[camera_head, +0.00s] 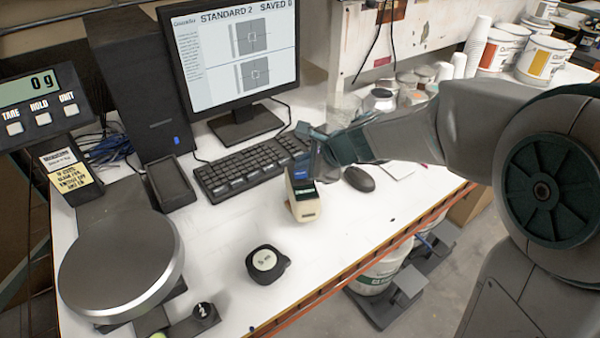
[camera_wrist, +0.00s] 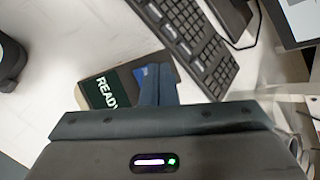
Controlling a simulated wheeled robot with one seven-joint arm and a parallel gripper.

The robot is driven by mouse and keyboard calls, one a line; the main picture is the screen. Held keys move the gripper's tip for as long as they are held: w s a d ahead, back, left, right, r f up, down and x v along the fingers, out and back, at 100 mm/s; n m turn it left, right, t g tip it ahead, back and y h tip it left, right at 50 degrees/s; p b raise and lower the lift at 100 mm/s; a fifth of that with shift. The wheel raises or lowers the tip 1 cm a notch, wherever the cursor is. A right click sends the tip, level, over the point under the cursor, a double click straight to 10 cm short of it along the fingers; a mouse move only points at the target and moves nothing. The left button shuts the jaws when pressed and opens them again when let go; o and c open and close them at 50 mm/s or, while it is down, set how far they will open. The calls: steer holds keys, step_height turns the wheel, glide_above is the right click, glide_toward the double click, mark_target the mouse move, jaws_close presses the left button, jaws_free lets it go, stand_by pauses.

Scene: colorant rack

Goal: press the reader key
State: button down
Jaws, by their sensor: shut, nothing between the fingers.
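The reader (camera_head: 305,211) is a cream handheld device standing on the white bench in front of the keyboard. Its dark green display reads READY in the wrist view (camera_wrist: 103,90). Its blue key (camera_head: 301,170) lies just beyond the display; a blue part of it shows in the wrist view (camera_wrist: 140,75), partly hidden by my fingers. My gripper (camera_head: 318,164) is shut and empty, with its fingertips at the key end of the reader. I cannot tell whether the fingertips touch the key.
A keyboard (camera_head: 247,167) lies behind the reader and a mouse (camera_head: 359,179) to its right. A monitor (camera_head: 240,50) reads "STANDARD 2 SAVED 0". Bench is clear right of the tape.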

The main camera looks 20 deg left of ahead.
mark_target(305, 175)
steer(key=shift+f, duration=0.4)
steer(key=shift+f+b, duration=0.3)
steer(key=shift+b, duration=0.3)
stand_by(0.5)
steer(key=shift+r+p, duration=0.65)
steer(key=shift+r, duration=0.15)
step_height(305, 175, up, 5)
steer(key=p, duration=0.4)
steer(key=shift+p, duration=0.3)
stand_by(0.3)
